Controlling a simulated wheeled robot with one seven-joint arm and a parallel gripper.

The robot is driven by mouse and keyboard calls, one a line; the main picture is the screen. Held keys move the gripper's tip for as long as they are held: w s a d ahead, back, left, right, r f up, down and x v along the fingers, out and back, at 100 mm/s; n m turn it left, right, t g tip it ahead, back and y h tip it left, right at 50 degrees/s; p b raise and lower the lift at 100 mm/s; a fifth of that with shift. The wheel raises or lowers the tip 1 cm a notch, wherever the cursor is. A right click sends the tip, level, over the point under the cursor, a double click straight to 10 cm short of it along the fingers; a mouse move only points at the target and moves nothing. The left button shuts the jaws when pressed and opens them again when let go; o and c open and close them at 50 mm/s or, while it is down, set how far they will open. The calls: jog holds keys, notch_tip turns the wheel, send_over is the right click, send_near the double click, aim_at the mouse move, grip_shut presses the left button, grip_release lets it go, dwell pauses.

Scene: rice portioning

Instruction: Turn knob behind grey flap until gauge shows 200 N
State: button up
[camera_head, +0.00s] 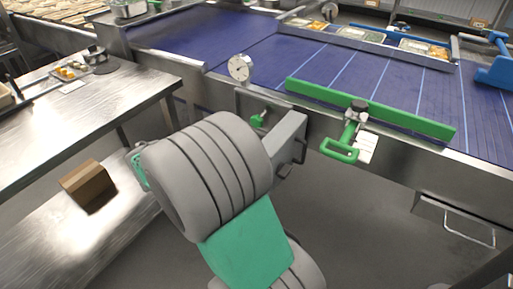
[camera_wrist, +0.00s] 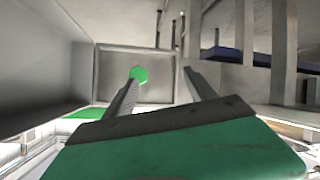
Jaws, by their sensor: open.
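A round white gauge (camera_head: 240,67) stands on the conveyor's near rail in the head view; its needle is too small to read. Below it, a green knob (camera_head: 257,120) shows in an open recess, and a grey flap (camera_head: 290,135) sticks outward to its right. In the wrist view the green knob (camera_wrist: 139,74) sits against a grey back plate, beyond my gripper's left fingertip. My gripper (camera_wrist: 161,74) is open and empty, its two fingers pointing at the recess. The knob lies off to the left of the gap's middle. My arm hides the gripper in the head view.
A green guide bar (camera_head: 370,107) with a green handle (camera_head: 340,150) lies along the blue conveyor (camera_head: 330,65) to the right. A steel table (camera_head: 120,95) stands left, with a brown box (camera_head: 88,184) on a lower surface. Grey floor is free at lower right.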

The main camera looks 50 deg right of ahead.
aim_at(255, 122)
jog(key=d+f+h+b, duration=0.1)
jog(key=d+h, duration=0.1)
jog(key=s+d+f+m+g+h+b, duration=0.1)
jog(key=d+h+b, duration=0.1)
jog(key=d, duration=0.1)
jog(key=s+d+h+b, duration=0.1)
jog(key=d+h, duration=0.1)
jog(key=d, duration=0.1)
jog(key=shift+s+f+b, duration=0.15)
jog(key=shift+f+b, duration=0.15)
jog(key=shift+f, duration=0.1)
jog(key=d, duration=0.7)
jog(key=shift+w+d+r, duration=0.1)
jog(key=shift+w+r, duration=0.1)
jog(key=shift+w, duration=0.1)
jog(key=shift+c, duration=0.4)
jog(key=c, duration=1.3)
